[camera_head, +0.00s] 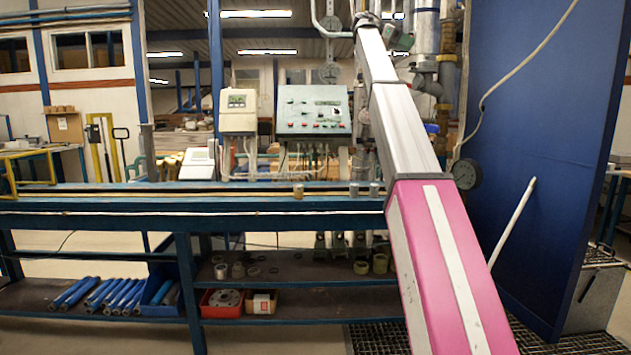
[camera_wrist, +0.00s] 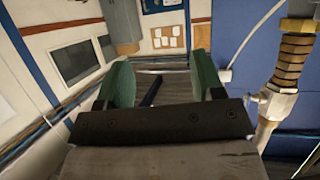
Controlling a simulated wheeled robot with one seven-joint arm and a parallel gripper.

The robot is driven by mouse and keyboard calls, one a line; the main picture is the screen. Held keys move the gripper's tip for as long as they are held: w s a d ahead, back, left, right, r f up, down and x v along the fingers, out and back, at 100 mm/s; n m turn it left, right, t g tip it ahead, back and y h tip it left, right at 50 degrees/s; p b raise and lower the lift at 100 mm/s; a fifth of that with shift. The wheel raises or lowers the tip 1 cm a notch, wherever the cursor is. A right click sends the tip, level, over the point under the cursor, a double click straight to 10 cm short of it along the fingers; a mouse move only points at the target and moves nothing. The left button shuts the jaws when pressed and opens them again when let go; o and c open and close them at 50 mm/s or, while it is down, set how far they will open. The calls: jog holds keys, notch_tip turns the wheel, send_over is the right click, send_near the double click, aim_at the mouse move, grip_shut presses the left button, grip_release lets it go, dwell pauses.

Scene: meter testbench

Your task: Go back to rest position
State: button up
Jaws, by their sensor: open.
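My gripper (camera_wrist: 160,90) shows in the wrist view with two green fingers spread wide apart and nothing between them. Past the fingers are a wall with windows and a cork board, seen at a tilt. In the head view my arm, with a pink lower section and a grey upper section, reaches up from the bottom right to the top centre. The gripper's end (camera_head: 398,40) is small there, near the pipes at the top, and its fingers are hard to make out.
A blue testbench (camera_head: 130,205) spans the left and middle. On it stand a sloped control panel (camera_head: 312,110) and a white meter box (camera_head: 238,112). Vertical pipes (camera_head: 427,40) and a gauge (camera_head: 466,174) are close to my arm. A blue partition (camera_head: 550,140) stands on the right.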

notch_tip(320, 180, down, 34)
jog(key=w+n+t+y, duration=0.2)
jog(key=n+t, duration=0.1)
jog(key=n, duration=0.5)
jog(key=s+a+f+n+y, duration=0.2)
jog(key=s+f, duration=0.1)
jog(key=f, duration=0.9)
jog(key=s+a+f+n+y, duration=0.1)
jog(key=s+f+n, duration=0.2)
jog(key=f, duration=1)
jog(key=s+a+f+n+y, duration=0.2)
jog(key=s+a+f, duration=0.1)
jog(key=s+f, duration=0.8)
jog(key=s+a+f+n+y, duration=0.2)
jog(key=s+a+f+y, duration=0.1)
jog(key=s+f, duration=0.8)
jog(key=s+a+f+n+y, duration=0.2)
jog(key=s+a+f+y, duration=0.1)
jog(key=s+f, duration=0.8)
notch_tip(320, 180, down, 3)
jog(key=shift+a+f+n+g, duration=0.1)
jog(key=shift+a+n+g, duration=0.2)
jog(key=shift+a, duration=0.4)
